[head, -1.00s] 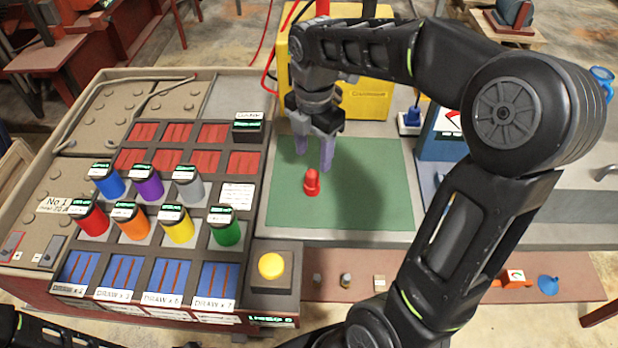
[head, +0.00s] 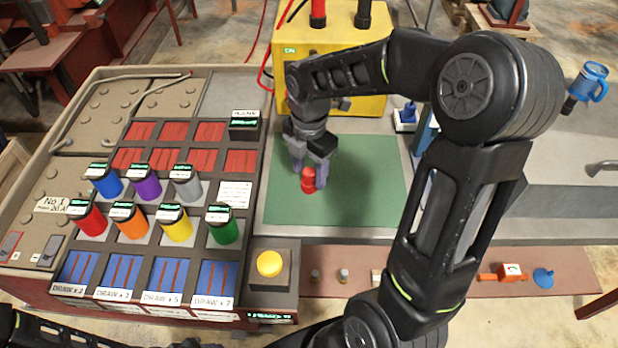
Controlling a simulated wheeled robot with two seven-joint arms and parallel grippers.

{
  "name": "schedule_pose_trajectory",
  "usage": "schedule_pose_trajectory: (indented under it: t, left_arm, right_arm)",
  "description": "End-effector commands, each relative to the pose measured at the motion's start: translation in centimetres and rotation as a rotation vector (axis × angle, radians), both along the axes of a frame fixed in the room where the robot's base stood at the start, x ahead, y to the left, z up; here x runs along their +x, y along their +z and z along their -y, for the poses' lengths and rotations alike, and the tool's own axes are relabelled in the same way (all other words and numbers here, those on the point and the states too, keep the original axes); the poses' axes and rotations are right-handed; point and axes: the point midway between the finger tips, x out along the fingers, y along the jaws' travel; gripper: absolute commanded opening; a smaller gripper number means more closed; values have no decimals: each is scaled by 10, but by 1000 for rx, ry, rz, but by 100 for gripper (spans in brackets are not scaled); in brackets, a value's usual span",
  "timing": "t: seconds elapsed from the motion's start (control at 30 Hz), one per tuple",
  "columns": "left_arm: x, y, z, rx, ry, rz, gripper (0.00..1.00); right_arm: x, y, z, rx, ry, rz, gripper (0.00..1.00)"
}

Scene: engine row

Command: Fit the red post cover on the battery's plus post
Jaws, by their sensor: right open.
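The red post cover (head: 308,183) stands on the green mat (head: 365,200), near its left part. My right gripper (head: 309,177) points down over it, with its pale fingers open on either side of the cover's upper part. I cannot tell whether the fingers touch it. A yellow box (head: 350,65) behind the mat bears a red cylinder (head: 318,12) and a black cylinder (head: 363,12) on top. I cannot tell for sure which thing is the battery or its plus post. My left gripper is out of the picture.
A panel on the left holds several coloured cylinders, such as the green one (head: 223,226). A yellow button (head: 270,263) sits at its front right corner. Most of the mat is clear.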

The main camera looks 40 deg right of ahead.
Motion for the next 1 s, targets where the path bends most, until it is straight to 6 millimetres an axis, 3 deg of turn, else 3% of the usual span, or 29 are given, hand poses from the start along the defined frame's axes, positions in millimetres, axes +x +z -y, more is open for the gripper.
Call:
schedule_pose_trajectory:
  t: [0.1, 0.67, 1.0]
  left_arm:
    - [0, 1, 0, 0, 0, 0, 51]
    - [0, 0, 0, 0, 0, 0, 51]
    - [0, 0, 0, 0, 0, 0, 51]
  right_arm:
    - [0, -7, 0, 0, -1, 0, 51]
    - [0, -7, 0, 0, -1, 0, 51]
    - [0, -7, 0, 0, -1, 0, 24]
